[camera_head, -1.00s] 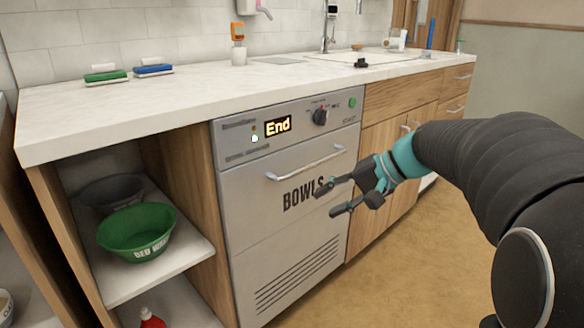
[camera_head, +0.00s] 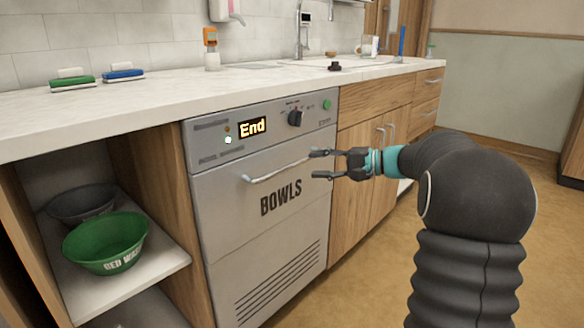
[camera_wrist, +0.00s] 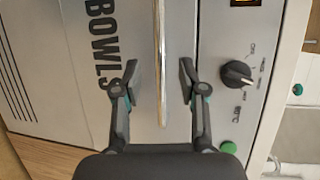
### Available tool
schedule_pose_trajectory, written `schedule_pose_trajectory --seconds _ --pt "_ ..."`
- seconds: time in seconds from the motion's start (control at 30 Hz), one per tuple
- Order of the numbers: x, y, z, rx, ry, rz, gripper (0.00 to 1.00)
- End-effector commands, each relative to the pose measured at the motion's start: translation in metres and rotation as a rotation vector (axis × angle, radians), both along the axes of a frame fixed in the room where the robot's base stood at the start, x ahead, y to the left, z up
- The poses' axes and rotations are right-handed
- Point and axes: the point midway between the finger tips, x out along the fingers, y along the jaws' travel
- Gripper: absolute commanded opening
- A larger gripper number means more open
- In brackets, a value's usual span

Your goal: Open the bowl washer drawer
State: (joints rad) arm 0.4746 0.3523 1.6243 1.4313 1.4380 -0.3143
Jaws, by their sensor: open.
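The bowl washer drawer (camera_head: 300,240) is a grey metal front marked BOWLS, and it is shut. Its handle (camera_head: 275,172) is a light metal bar across the top of the front. My gripper (camera_head: 318,164) is open at the right end of the handle, one finger higher and one lower. In the wrist view the handle bar (camera_wrist: 159,60) runs between the two open fingers of my gripper (camera_wrist: 159,80), with a gap on either side. I cannot tell how far the fingertips reach past the bar. The panel above shows "End" on its display (camera_head: 252,127).
A white counter (camera_head: 150,105) runs above the washer. An open shelf (camera_head: 165,265) on the left holds a green bowl (camera_head: 105,245) and a grey bowl (camera_head: 82,203). Wooden cupboards (camera_head: 355,190) stand on the right. The floor (camera_head: 385,270) in front is clear.

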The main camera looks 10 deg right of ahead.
Motion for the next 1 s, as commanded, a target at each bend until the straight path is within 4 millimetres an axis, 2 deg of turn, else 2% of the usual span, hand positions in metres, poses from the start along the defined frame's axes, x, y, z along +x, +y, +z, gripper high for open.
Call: schedule_pose_trajectory --seconds 0.2,0.4,0.6,0.87,1.0 --pt "0.02 0.035 -0.008 0.0 0.001 0.003 0.41" --pt "0.034 0.057 -0.013 -0.001 0.001 0.003 0.41" --pt "0.039 0.065 -0.014 -0.001 0.001 0.0 0.41" --pt "0.04 0.066 -0.014 -0.001 0.001 0.0 0.41" --pt "0.039 0.066 -0.014 -0.001 0.001 0.0 0.09"
